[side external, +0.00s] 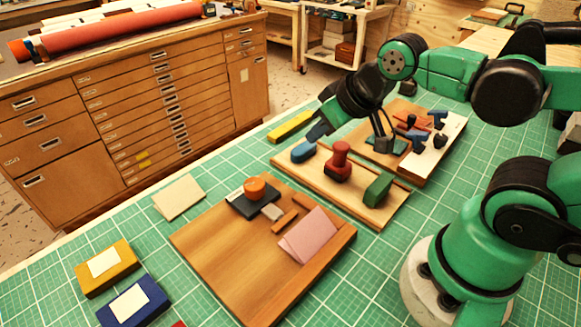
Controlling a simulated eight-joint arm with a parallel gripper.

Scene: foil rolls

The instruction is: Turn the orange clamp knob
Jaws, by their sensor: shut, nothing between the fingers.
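The orange clamp knob (255,187) is a short round cap on a dark block (246,206), near the far left part of a wooden board (225,262). My gripper (317,131) is to the right of and beyond the knob in the side view, apart from it. It is shut and empty, pointing down and left near a blue object. Its fingertips are small and dark, so their fine shape is unclear. Which way the knob is turned cannot be told.
A pink sheet (307,236) and small wooden pieces lie on the board. A tray (372,205) holds a red stamp-like piece (340,162), a blue piece (303,150) and a green block (378,189). Yellow (106,272) and blue (133,305) boxes stand front left.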

